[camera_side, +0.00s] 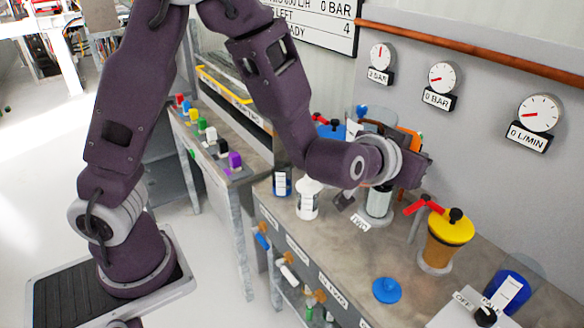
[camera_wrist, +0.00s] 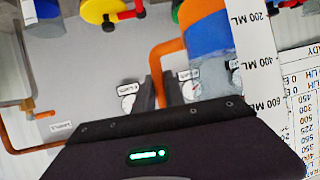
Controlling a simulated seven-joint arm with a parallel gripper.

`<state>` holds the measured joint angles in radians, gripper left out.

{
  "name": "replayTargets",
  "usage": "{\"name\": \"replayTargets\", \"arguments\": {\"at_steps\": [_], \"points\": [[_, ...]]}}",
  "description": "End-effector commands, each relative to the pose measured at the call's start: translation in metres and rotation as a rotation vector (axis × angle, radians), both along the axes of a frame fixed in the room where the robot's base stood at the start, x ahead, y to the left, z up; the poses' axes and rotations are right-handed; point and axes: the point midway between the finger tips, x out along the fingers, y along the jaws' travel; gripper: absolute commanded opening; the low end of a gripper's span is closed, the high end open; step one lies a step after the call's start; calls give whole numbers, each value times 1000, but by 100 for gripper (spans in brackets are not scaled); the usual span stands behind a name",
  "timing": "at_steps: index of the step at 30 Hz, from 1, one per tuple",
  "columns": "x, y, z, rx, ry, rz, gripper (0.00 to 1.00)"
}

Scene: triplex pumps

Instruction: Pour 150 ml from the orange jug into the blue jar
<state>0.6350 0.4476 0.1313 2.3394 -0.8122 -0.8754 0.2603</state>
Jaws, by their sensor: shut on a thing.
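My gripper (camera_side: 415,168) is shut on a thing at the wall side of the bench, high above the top. The orange jug (camera_side: 413,140) shows only in part behind it; its body and contents are mostly hidden. In the wrist view an orange part (camera_wrist: 201,10), a blue part and clear glass lie close to my gripper, beside a white scale strip (camera_wrist: 262,65) marked in ML. Several blue things are in view. A blue cylinder with a white label (camera_side: 512,292) at the right front may be the blue jar; I cannot tell for sure.
A clear container (camera_side: 379,200) stands below my gripper. A yellow-topped pump (camera_side: 447,240) with a red lever stands to the right. A white bottle (camera_side: 308,198) and a blue-filled container (camera_side: 282,183) stand left. A flat blue disc (camera_side: 387,290) lies near the front edge.

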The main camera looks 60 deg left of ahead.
Motion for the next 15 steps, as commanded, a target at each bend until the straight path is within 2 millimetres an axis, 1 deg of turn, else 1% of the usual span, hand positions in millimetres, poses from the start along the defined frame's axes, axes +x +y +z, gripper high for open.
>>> {"name": "replayTargets", "arguments": {"at_steps": [1, 6, 12, 15], "points": [[1, -1, 12, -3, -8, 0, 0], [0, 0, 38, -1, -5, 0, 0], [0, 0, 59, -1, -4, 1, 0], [8, 6, 61, 0, -2, 24, 0]]}}
